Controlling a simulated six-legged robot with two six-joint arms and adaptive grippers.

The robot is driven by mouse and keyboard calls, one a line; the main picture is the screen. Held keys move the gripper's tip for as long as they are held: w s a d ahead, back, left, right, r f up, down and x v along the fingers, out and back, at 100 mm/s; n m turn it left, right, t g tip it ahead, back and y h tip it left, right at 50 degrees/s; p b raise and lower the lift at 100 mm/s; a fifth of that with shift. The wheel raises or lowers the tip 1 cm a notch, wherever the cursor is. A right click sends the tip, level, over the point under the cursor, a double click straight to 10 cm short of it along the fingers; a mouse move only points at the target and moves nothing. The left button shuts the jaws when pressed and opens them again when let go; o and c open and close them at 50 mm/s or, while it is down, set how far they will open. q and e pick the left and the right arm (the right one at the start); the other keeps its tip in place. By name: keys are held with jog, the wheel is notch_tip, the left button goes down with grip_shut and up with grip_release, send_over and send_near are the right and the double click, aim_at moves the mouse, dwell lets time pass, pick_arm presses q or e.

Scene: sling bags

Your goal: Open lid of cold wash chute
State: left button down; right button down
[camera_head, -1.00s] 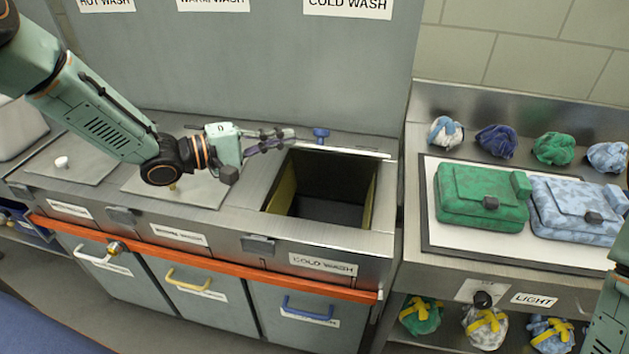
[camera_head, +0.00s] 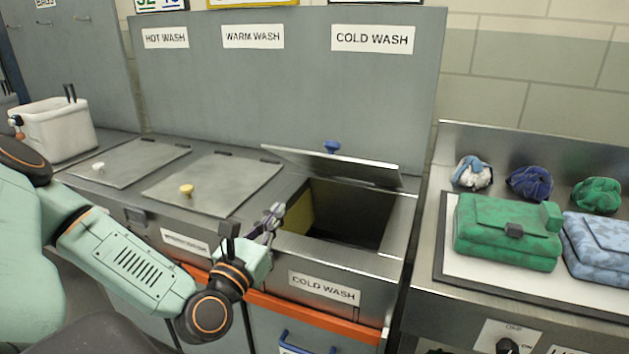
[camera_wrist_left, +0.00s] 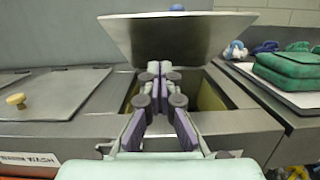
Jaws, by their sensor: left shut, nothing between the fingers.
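The cold wash chute lid (camera_head: 335,167) is a grey metal panel with a blue knob (camera_head: 332,147). It stands raised and tilted above the chute opening (camera_head: 345,215), which shows a dark inside and a yellowish side wall. My left gripper (camera_head: 274,216) is shut and empty at the left front of the opening, apart from the lid. In the left wrist view the shut fingers (camera_wrist_left: 153,68) point toward the opening, with the lid (camera_wrist_left: 180,38) behind them. The knob is partly hidden behind the lid there. My right gripper is not in view.
The warm wash lid (camera_head: 215,185) with a yellow knob and the hot wash lid (camera_head: 130,163) are closed, to the left. A white bin (camera_head: 58,130) stands farther left. Folded green (camera_head: 505,235) and blue (camera_head: 598,245) bags lie on the right counter.

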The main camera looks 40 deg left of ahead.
pick_arm(q)
jog(key=b, duration=0.5)
send_near(305, 155)
notch_tip(305, 155, down, 3)
jog(key=w, duration=0.3)
jog(key=shift+w+a+r+p, duration=0.1)
jog(key=shift+w+a+r, duration=0.1)
jog(key=shift+w+r, duration=0.35)
jog(key=shift+w+a+r+p, duration=0.1)
jog(key=shift+w+a+r, duration=0.2)
jog(key=shift+r, duration=0.45)
jog(key=shift+w+a+r+p, duration=0.1)
jog(key=shift+w+a+r, duration=0.05)
jog(key=shift+w+r, duration=0.4)
jog(key=shift+d+r, duration=0.1)
jog(key=shift+r, duration=0.05)
